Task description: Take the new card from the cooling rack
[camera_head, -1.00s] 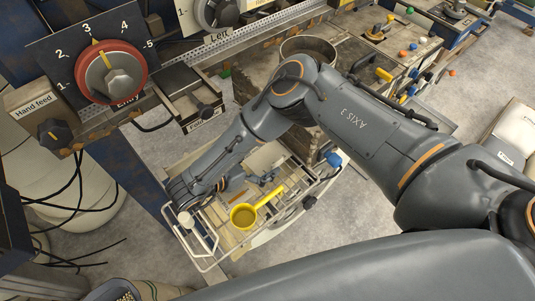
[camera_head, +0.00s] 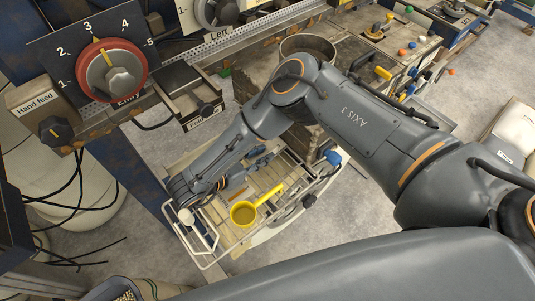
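My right arm comes in from the right and bends down over a white-railed wire rack (camera_head: 208,262) below the machine. My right gripper (camera_head: 262,160) shows small and dark beyond the wrist, low over the rack's far side. The forearm and wrist cover part of it, and I cannot tell whether its fingers are open or shut. I cannot make out a card clearly; that part of the rack is partly hidden by my arm. My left gripper is not in view.
A yellow ladle-like cup (camera_head: 243,213) lies on the rack, its handle pointing up right. A metal pot (camera_head: 308,46) stands behind my forearm. The machine's red dial (camera_head: 112,70) and black knob (camera_head: 55,131) are at the left. Grey floor is clear right of the rack.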

